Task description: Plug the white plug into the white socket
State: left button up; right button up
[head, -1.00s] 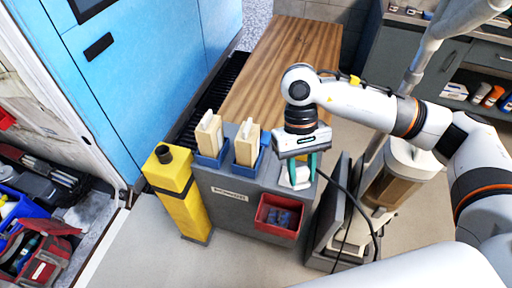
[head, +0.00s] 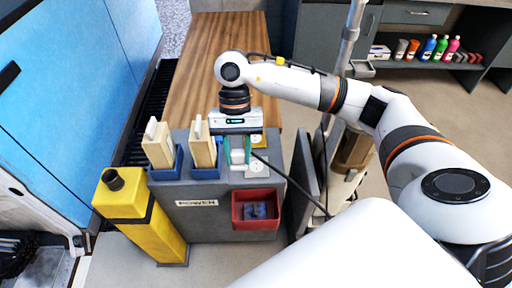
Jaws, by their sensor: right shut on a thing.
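My right gripper (head: 237,160) points down over the top of the grey cabinet (head: 200,222), near its right end. Its teal fingers are shut on the white plug (head: 238,157), which is partly covered by them. A black cable (head: 290,182) runs from beside the plug off to the right and down. The white socket (head: 258,164) is a plate on the cabinet top, just right of the gripper and partly hidden by the cable and finger. I cannot tell whether the plug touches the cabinet top. My left gripper is not in view.
A yellowish socket plate (head: 259,140) lies behind the white one. Two cream brushes (head: 158,146) (head: 202,146) stand in blue holders left of the gripper. A red bin (head: 256,210) hangs on the cabinet front. A yellow post (head: 140,215) stands at left, a wooden bench (head: 215,45) behind.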

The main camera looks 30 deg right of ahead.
pick_arm(q)
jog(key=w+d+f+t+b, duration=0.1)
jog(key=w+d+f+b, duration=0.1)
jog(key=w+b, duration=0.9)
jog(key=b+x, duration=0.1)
jog(key=b, duration=0.3)
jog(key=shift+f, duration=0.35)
pick_arm(e)
jog(key=w+d+f+m+t, duration=0.3)
jog(key=w+d+f+m, duration=0.2)
jog(key=f+m, duration=0.3)
jog(key=w+d+f+m+t+y, duration=0.1)
jog(key=w+d+f+m+t, duration=0.2)
jog(key=w+d+f+m, duration=0.2)
notch_tip(320, 180, down, 4)
jog(key=d+m, duration=0.2)
jog(key=m, duration=0.3)
jog(key=shift+w+d+y, duration=0.25)
jog(key=shift+w+y, duration=0.05)
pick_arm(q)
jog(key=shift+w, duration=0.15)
